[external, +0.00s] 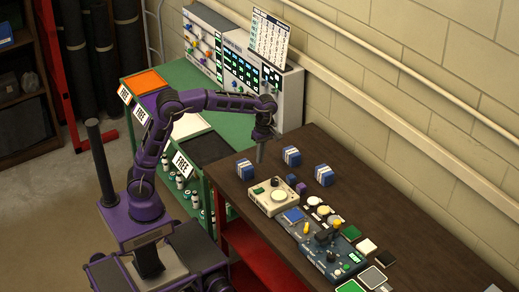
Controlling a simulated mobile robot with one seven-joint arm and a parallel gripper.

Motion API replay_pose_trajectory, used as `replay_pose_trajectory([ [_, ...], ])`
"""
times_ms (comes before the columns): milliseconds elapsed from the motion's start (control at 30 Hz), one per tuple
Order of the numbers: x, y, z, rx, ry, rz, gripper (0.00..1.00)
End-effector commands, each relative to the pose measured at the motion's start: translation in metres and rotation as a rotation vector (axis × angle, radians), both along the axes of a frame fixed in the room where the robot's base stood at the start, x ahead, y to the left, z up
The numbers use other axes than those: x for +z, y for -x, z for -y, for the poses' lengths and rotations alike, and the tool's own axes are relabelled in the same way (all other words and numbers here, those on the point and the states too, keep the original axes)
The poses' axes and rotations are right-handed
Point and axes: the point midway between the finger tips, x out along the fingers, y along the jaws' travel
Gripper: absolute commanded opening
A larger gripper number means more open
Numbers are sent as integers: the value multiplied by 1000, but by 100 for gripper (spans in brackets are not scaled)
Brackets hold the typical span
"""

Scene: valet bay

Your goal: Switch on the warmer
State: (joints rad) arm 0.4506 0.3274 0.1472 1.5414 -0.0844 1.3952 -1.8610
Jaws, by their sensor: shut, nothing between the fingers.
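A cream box (262,204) sits on the dark brown table, with a dark knob, a small green patch and a pale round disc on top. It may be the warmer; I see no readable label on it. A blue-grey control panel (318,262) with knobs, yellow levers and a small green display lies just in front of it. My gripper (259,160) points down near the back left edge of the table, above and behind the cream box and apart from it. Its fingers are together and hold nothing. Any switch on the warmer is too small to make out.
Several blue-and-white blocks (292,156) stand on the table near the cream box. Small cubes, discs and coloured square pads (366,246) lie to the right. A green bench (190,75) with grey instrument racks (258,83) stands behind. The table's right side (420,225) is largely bare.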

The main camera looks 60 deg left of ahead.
Motion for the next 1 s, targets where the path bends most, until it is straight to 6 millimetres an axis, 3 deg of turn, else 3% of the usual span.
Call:
replay_pose_trajectory([
  [267, -26, 3, 0, -1, 0, -2, 0],
  [700, -115, 14, 0, -2, 0, -3, 0],
  [1000, -138, 17, 0, -2, 2, 1, 0],
])
